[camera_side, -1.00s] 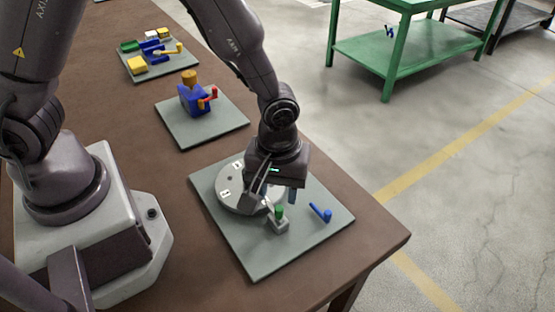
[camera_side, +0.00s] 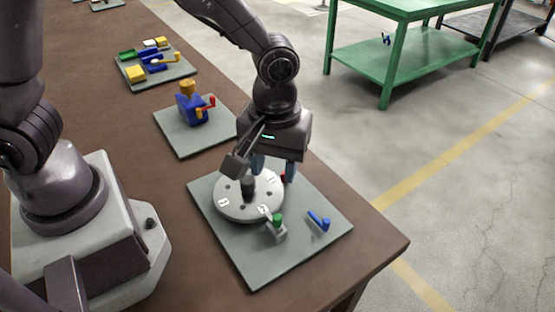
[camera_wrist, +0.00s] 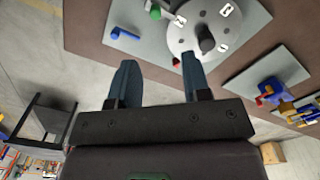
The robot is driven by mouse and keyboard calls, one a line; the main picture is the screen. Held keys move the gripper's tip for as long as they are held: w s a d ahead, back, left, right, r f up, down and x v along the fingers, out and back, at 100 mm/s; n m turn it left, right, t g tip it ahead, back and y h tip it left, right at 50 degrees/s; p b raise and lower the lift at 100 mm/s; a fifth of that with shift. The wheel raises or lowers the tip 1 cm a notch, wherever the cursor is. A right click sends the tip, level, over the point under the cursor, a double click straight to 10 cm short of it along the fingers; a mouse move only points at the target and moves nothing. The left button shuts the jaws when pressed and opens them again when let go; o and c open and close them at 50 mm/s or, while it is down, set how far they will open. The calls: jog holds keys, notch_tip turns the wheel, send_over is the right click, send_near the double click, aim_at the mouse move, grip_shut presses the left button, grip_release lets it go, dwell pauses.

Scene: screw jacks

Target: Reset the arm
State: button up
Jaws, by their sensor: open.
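My gripper (camera_side: 274,168) is open and empty, above the far edge of a round grey disc (camera_side: 247,213) on the nearest plate. Its fingers also show in the wrist view (camera_wrist: 160,62), apart, with nothing between them. The disc has numbered white labels and a dark upright knob (camera_side: 248,187). A small red part (camera_side: 283,178) sits by the disc's far right edge, partly hidden by a finger. A grey piece with a green top (camera_side: 277,222) stands at the disc's near edge. A blue handle (camera_side: 319,221) is to its right on the plate.
A blue block with a red handle (camera_side: 194,108) stands on a second plate behind. A third plate farther back holds yellow, green and blue parts (camera_side: 155,62). The brown table (camera_side: 100,110) ends at the right, with open floor and a green bench (camera_side: 400,70) beyond.

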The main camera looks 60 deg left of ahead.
jog(key=s+a+r+m+t, duration=0.3)
jog(key=s+a+r+m, duration=0.1)
jog(key=r, duration=0.4)
jog(key=s+a+r+m+t, duration=0.2)
jog(key=s+a+r+m, duration=0.2)
jog(key=a+r, duration=0.5)
jog(key=shift+s+r+t, duration=0.15)
jog(key=shift+s+t, duration=0.25)
jog(key=shift+s, duration=0.75)
jog(key=shift+a, duration=0.1)
jog(key=shift+c, duration=0.2)
dwell(0.7)
